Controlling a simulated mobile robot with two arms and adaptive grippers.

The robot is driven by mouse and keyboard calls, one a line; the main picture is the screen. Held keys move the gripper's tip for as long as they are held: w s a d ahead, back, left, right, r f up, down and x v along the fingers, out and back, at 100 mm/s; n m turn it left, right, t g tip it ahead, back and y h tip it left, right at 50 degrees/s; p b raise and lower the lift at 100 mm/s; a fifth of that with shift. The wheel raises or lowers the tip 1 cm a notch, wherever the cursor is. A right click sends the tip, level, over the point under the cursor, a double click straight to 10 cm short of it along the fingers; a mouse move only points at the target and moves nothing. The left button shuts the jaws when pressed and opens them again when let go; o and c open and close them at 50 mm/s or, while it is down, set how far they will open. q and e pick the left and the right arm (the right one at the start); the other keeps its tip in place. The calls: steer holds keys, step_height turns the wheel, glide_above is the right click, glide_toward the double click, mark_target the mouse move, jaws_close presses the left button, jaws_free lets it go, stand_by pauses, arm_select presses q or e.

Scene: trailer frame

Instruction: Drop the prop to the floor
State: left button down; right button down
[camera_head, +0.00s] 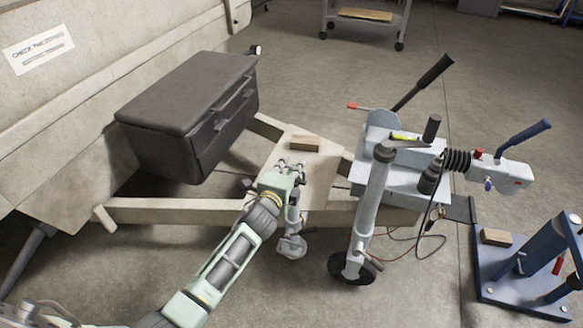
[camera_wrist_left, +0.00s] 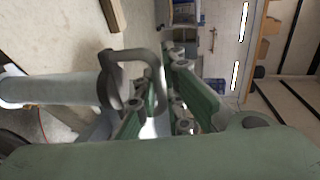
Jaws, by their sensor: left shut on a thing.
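The prop (camera_head: 293,218) is a light grey tube with a round foot plate at its lower end. It stands upright beside the pale trailer frame, in front of the plate; whether its foot touches the floor I cannot tell. In the left wrist view the prop (camera_wrist_left: 55,90) lies sideways across the picture, with a dark loop handle (camera_wrist_left: 150,56) at its top. My left gripper (camera_head: 290,166) is at the prop's top, shut on what appears to be this handle; its fingers partly hide the grip. My right gripper is not in view.
A wooden block (camera_head: 304,144) lies on the trailer frame (camera_head: 200,211). A dark toolbox (camera_head: 190,100) stands behind. The jockey wheel (camera_head: 352,268), hitch (camera_head: 500,170) and loose cables are right of the prop. A blue stand (camera_head: 510,282) is at far right. Floor in front is open.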

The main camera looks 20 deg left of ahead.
arm_select(q)
step_height(320, 180, down, 4)
steer(key=shift+f+b, duration=0.1)
steer(key=shift+b, duration=0.65)
steer(key=shift+f, duration=0.1)
steer(key=shift+r, duration=0.2)
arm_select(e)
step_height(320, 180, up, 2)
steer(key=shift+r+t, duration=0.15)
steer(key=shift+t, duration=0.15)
arm_select(q)
steer(key=c, duration=1.8)
jaws_free()
steer(key=shift+c, duration=0.2)
steer(key=shift+r, duration=0.1)
steer(key=s+r, duration=0.2)
steer(key=s, duration=0.9)
steer(key=shift+s+a, duration=0.2)
steer(key=shift+s, duration=0.2)
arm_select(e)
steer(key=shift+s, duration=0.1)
